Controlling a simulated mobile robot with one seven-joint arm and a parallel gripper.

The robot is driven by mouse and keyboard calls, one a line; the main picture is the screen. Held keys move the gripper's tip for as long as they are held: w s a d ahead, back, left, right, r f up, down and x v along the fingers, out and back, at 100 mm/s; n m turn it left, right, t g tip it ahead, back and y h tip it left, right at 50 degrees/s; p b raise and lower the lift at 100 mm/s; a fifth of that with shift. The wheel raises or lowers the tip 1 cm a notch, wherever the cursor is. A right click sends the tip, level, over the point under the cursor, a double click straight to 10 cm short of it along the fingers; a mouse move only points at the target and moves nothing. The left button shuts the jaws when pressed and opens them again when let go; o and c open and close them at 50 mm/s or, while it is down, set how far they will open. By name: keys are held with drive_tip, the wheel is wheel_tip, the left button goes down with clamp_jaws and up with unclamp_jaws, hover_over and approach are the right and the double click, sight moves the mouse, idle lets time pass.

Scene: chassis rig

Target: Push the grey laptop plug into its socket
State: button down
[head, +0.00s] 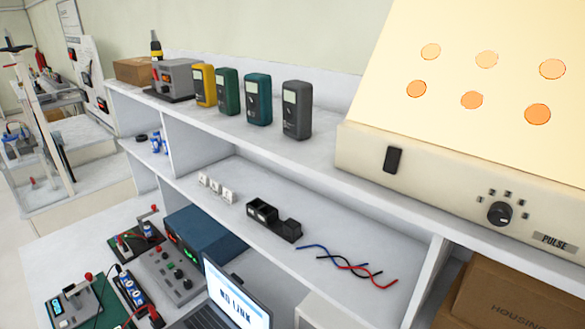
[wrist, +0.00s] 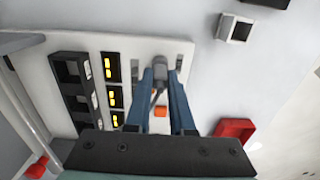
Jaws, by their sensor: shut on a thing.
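My gripper (wrist: 163,76) shows in the wrist view, its two blue fingers reaching up to a white panel (wrist: 130,48). It is shut on a small grey piece, which looks like the grey laptop plug (wrist: 159,62). The plug's front end is against or just above the panel; I cannot tell whether it sits in an opening. The socket itself is not clearly visible. In the head view a laptop (head: 236,300) at the bottom edge shows "NO LINK" on its screen. My gripper is not in the head view.
Black sockets (wrist: 72,75) and yellow-lit modules (wrist: 111,67) line the panel left of my fingers. A red block (wrist: 236,130) is at right. In the head view, a blue box (head: 205,236) stands behind the laptop, under a shelf.

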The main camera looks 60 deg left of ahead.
drive_tip(key=shift+f, duration=0.25)
drive_tip(key=c, duration=0.7)
unclamp_jaws()
drive_tip(key=shift+r, duration=0.1)
wheel_tip(320, 180, up, 13)
idle(0.4)
